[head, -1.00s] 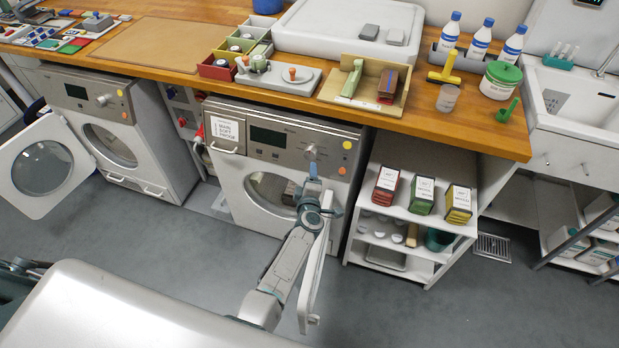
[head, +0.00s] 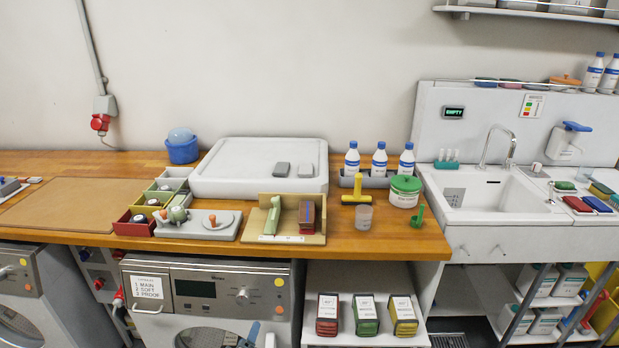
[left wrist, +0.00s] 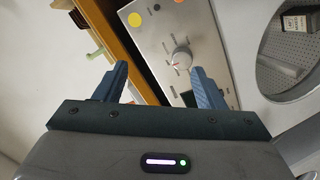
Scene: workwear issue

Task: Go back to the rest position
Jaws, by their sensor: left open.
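My left gripper (head: 248,334) shows only in part at the bottom edge of the head view, in front of the middle washing machine (head: 200,270). In the left wrist view the gripper (left wrist: 158,84) has its two blue fingers wide apart, with nothing between them. Past the fingers is the machine's steel panel with its dial (left wrist: 181,60). A round opening with a perforated grey surface and a small dark box (left wrist: 297,22) shows at the right there. My right gripper is in neither view.
The wooden counter (head: 80,215) runs above the machines and carries trays, a white unit (head: 260,172), bottles and a green-lidded tub (head: 404,191). A shelf below holds red, green and yellow boxes (head: 366,314). A sink (head: 490,195) stands at the right.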

